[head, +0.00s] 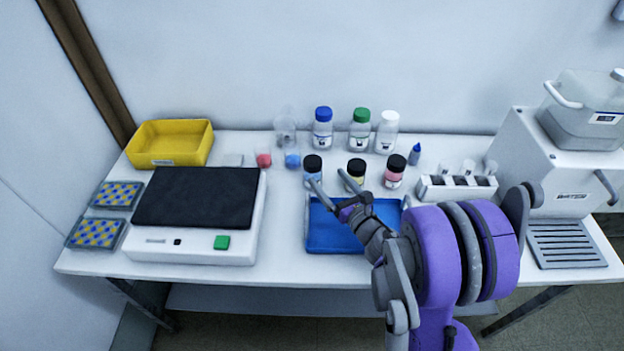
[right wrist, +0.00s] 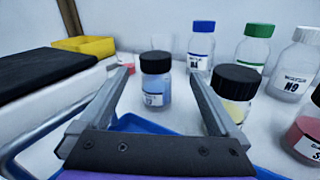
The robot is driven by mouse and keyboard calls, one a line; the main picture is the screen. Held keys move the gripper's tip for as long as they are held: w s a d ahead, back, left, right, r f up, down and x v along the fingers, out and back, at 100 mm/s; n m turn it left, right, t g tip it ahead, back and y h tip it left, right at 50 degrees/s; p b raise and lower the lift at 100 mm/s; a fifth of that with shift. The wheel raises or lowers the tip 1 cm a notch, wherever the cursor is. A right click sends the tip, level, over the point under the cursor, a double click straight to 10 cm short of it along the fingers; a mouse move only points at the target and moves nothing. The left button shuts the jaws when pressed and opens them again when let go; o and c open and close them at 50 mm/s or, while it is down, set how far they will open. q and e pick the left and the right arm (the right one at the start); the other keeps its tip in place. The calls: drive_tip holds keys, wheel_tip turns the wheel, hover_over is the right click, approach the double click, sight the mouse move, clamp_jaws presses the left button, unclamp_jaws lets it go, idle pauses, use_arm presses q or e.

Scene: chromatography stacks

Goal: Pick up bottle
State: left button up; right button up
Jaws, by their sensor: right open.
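Several bottles stand upright on the white table. A black-capped bottle with pale blue contents (head: 312,168) stands behind the blue tray. In the right wrist view this bottle (right wrist: 155,82) stands between and beyond my fingertips, not touched. To its right are a black-capped bottle with yellow contents (head: 356,171) and one with pink contents (head: 394,172). Behind them are a blue-capped bottle (head: 323,129), a green-capped bottle (head: 360,131) and a white-capped bottle (head: 387,132). My right gripper (head: 328,180) is open and empty over the tray. My left gripper is not in view.
The blue tray (head: 330,243) lies below my right gripper. A black-topped white device (head: 190,243) stands at left, near a yellow bin (head: 208,146). A white rack (head: 457,193) and a machine (head: 567,205) stand at right. Small red (head: 264,161) and blue (head: 292,161) containers stand behind.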

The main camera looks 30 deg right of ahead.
sight(308, 161)
drive_tip(key=shift+f+n, duration=0.6)
drive_tip(key=shift+w+a+f+n+y, duration=0.15)
drive_tip(key=shift+w+n+y, duration=0.05)
drive_tip(key=shift+n+y, duration=0.1)
drive_tip(key=w, duration=1)
drive_tip(key=shift+w+a, duration=0.2)
drive_tip(key=shift+a, duration=0.05)
